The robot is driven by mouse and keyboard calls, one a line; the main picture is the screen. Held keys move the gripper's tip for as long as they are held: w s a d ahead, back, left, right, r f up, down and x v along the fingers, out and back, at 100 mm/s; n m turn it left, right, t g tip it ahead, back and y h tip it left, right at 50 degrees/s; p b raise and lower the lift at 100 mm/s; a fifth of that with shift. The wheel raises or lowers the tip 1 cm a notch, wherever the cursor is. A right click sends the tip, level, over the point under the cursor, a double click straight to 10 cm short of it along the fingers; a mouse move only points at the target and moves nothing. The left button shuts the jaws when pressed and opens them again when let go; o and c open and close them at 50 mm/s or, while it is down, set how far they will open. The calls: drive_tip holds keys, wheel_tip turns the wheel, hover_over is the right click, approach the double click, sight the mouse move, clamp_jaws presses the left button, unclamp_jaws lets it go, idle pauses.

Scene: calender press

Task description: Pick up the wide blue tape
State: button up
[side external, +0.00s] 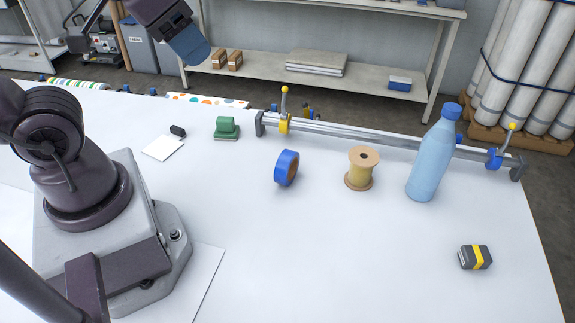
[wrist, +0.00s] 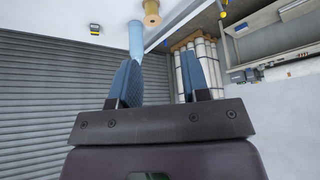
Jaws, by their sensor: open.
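The wide blue tape (side external: 286,168) is a blue roll with a brown core. It stands on its edge on the white table in the side external view, left of the wooden spool. I cannot make it out in the wrist view. My gripper (side external: 193,48) is high at the top of the side external view, above and behind the tape and well apart from it. In the wrist view its two blue fingers (wrist: 162,82) are spread with nothing held between them.
A wooden spool (side external: 361,169), a blue bottle (side external: 433,157) and a grey-yellow block (side external: 475,257) stand right of the tape. A metal rail (side external: 385,137) with yellow-knobbed clamps runs behind. A green block (side external: 227,128) and white card (side external: 163,147) lie left. The table in front is clear.

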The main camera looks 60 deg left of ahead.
drive_tip(key=shift+o, duration=1.4)
